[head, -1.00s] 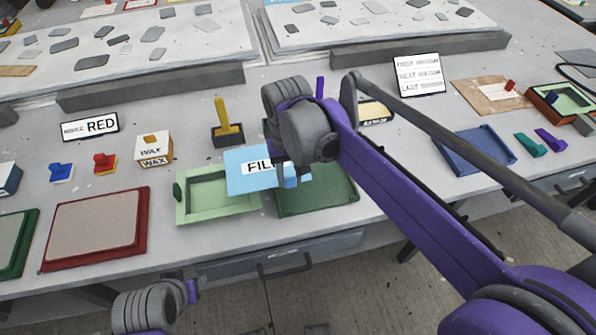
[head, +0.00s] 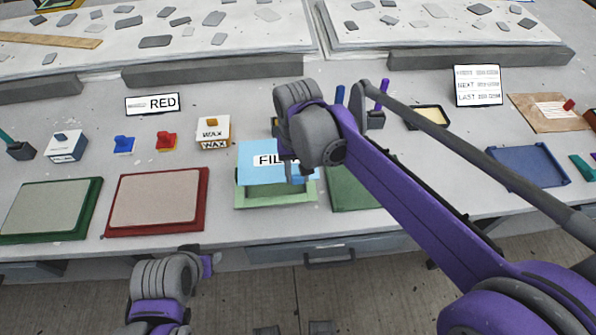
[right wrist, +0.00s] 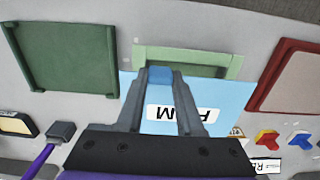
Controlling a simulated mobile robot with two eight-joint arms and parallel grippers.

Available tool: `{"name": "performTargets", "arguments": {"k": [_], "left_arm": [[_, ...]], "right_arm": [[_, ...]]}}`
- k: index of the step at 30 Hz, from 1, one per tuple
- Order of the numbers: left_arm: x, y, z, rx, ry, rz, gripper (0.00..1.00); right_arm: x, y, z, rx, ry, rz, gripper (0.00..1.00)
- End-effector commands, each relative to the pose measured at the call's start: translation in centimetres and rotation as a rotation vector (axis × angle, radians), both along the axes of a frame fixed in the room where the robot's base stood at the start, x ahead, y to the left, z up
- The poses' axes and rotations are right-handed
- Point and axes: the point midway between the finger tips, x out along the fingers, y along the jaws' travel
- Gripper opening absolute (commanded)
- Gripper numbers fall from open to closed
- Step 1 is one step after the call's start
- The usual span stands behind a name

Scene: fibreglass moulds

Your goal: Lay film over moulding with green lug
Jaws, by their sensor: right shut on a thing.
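The blue film (head: 262,148) has a white FILM label and a bright blue tab. My right gripper (head: 298,172) is shut on the tab at the film's edge; the grip also shows in the right wrist view (right wrist: 160,76). The film (right wrist: 235,95) hangs level over the back part of the light green moulding (head: 268,220). I cannot tell whether they touch. The moulding's front rim and part of its recess show, also in the right wrist view (right wrist: 190,54).
A dark green tray (head: 350,190) stands close right of the moulding, partly behind my arm. A red-framed panel (head: 155,200) is on the left. Behind are the wax box (head: 213,130), a RED sign (head: 152,104) and small red and blue pieces.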

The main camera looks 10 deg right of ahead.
Motion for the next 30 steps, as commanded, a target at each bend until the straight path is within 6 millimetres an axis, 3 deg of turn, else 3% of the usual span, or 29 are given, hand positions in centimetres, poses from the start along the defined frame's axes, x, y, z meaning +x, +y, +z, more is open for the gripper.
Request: {"name": "performTargets", "arguments": {"k": [11, 30], "left_arm": [[-0.1, 0.0, -0.4, 0.0, 0.002, 0.0, 0.5], [-0.9, 0.0, -4.4, 0.0, 0.017, 0.0, 0.5]], "right_arm": [[0.0, 0.0, -0.7, 0.0, 0.0, 0.0, 0.0], [0.0, 0.0, -6.6, 0.0, 0.001, 0.0, 0.0]]}}
